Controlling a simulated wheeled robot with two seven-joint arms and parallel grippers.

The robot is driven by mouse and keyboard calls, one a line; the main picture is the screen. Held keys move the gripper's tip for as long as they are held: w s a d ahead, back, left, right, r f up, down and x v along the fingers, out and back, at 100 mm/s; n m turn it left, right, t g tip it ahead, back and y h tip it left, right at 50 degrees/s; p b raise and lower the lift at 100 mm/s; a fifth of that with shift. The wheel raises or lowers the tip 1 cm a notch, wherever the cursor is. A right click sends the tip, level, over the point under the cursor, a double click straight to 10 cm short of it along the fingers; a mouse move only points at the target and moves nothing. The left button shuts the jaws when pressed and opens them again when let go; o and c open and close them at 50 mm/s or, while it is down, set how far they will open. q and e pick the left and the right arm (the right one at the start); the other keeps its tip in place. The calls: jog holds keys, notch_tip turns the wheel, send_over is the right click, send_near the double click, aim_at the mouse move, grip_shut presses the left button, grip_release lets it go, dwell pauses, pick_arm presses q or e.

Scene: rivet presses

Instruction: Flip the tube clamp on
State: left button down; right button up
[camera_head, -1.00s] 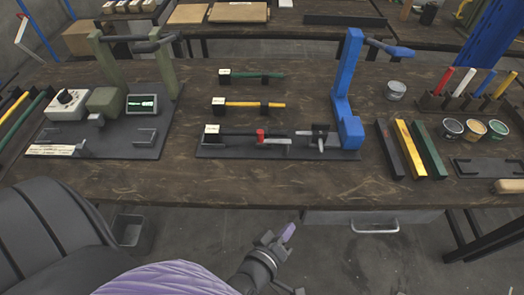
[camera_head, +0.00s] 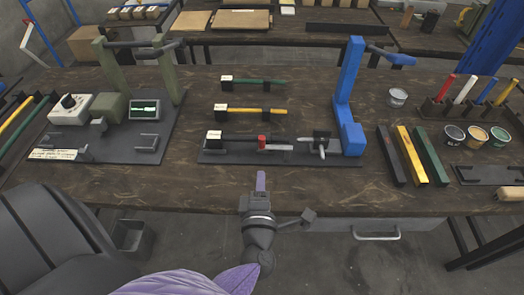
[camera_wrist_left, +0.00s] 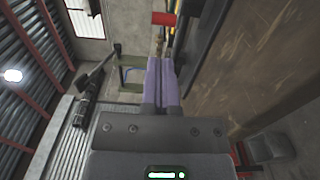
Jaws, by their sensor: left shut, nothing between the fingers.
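The tube clamp shows as a red-tipped lever (camera_head: 262,142) with a pale grey bar. It sits on the dark base plate (camera_head: 212,157) of the blue press, at the front middle of the bench. My left gripper (camera_head: 261,177) has purple fingers, which are shut and empty. In the head view it appears at the bench's front edge, just below the red tip in the picture, with a gap between them. In the left wrist view the shut fingers (camera_wrist_left: 162,65) point toward a red cylinder (camera_wrist_left: 163,18), seemingly the lever's tip, apart from it. My right gripper is not in view.
The blue press (camera_head: 348,100) stands right of the clamp. A black block with a pale pin (camera_head: 322,144) is between them. Yellow (camera_head: 250,111) and green (camera_head: 258,82) rods lie behind. A green press (camera_head: 110,75) stands left. The bench front (camera_head: 220,190) is clear.

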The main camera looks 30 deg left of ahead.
aim_at(262, 144)
pick_arm(q)
jog(key=b+x, duration=0.1)
jog(key=x, duration=0.6)
jog(key=shift+w+a+f, duration=0.1)
jog(key=shift+w+a, duration=0.05)
jog(key=shift+w, duration=0.15)
jog(key=shift+w+a, duration=0.2)
jog(key=shift+w, duration=0.1)
